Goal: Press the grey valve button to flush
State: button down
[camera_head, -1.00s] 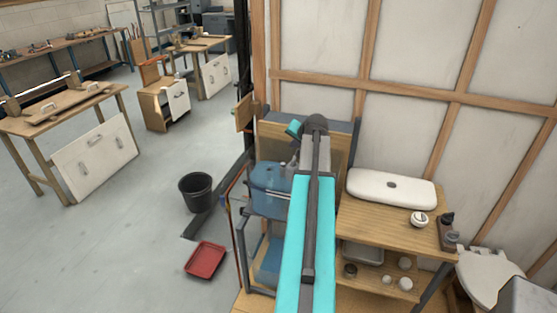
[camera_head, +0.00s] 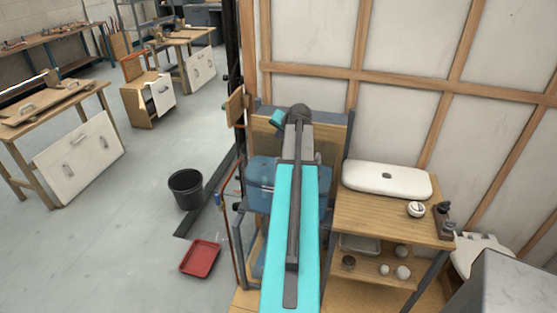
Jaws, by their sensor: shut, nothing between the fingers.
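A small dark grey button-like spot (camera_head: 387,176) sits in the middle of a white rounded slab (camera_head: 360,179), perhaps a cistern lid or basin. I cannot tell for sure that this is the valve button. A white toilet (camera_head: 470,252) stands at the lower right, partly hidden by a grey block in front. My cyan and dark arm rises through the middle of the view, left of the white slab and apart from it. My gripper's fingers do not show.
The slab stands on a wooden counter (camera_head: 368,220), with a white round fitting (camera_head: 416,209) and dark fittings (camera_head: 443,222). A grey block (camera_head: 508,288) fills the lower right corner. A black bucket (camera_head: 186,190) and red tray (camera_head: 200,259) lie on the open floor at left.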

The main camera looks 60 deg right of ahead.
jog(key=b, duration=0.5)
send_near(277, 158)
jog(key=shift+w+d+f, duration=0.4)
jog(key=shift+w+d, duration=0.15)
jog(key=shift+w, duration=0.15)
jog(key=shift+w+d+f, duration=0.35)
jog(key=shift+w+d, duration=0.25)
jog(key=shift+w, duration=0.05)
jog(key=shift+w+d+f, duration=0.4)
jog(key=shift+w+d, duration=0.15)
jog(key=shift+w, duration=0.15)
jog(key=shift+f, duration=0.4)
jog(key=shift+f+b, duration=0.45)
jog(key=shift+f, duration=0.15)
dwell(1.4)
jog(key=shift+a+f, duration=0.2)
jog(key=shift+f, duration=0.25)
dwell(0.6)
jog(key=shift+r, duration=0.15)
jog(key=shift+d+r+p, duration=0.1)
jog(key=shift+r+p, duration=0.2)
jog(key=shift+r, duration=0.8)
jog(key=shift+r, duration=0.15)
jog(key=shift+r+p, duration=1.25)
jog(key=shift+r, duration=1.05)
